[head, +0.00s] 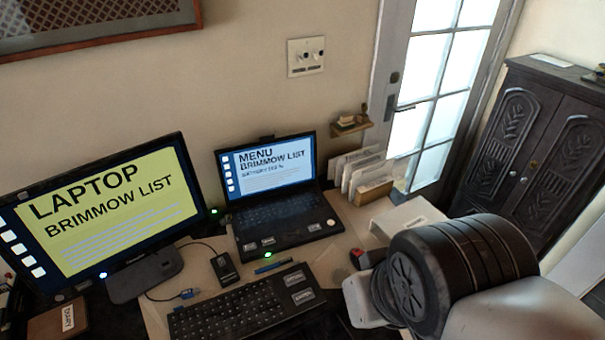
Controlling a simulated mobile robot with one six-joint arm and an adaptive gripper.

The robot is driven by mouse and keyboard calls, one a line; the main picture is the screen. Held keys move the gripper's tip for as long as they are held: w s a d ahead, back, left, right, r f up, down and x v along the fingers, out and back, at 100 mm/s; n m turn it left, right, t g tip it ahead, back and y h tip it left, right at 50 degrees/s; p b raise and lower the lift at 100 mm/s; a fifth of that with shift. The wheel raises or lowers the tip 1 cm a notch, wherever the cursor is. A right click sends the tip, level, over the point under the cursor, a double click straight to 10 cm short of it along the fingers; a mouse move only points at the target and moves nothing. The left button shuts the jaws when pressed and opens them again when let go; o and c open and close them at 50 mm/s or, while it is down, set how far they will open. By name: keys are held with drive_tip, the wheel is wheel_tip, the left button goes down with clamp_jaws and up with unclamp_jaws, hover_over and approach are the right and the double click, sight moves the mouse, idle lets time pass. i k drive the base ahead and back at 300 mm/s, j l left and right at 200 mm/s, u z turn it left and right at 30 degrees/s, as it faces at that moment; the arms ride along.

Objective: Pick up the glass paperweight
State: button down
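I cannot make out a glass paperweight anywhere in the head view. Part of the desk is hidden behind my own arm, the large dark ribbed and pale grey parts at the lower right. My gripper does not show in this view, so its opening and what it may hold cannot be seen.
A dark carved cabinet (535,140) stands right of the door.

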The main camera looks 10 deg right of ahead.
sight(339, 274)
drive_tip(key=z, duration=0.35)
drive_tip(key=i+j, duration=0.1)
drive_tip(key=j, duration=0.2)
drive_tip(key=i+j, duration=0.15)
drive_tip(key=j, duration=0.2)
drive_tip(key=i+j, duration=0.1)
drive_tip(key=j, duration=0.2)
drive_tip(key=j+z, duration=0.15)
drive_tip(key=z, duration=1.7)
drive_tip(key=i+j, duration=0.05)
drive_tip(key=j, duration=0.05)
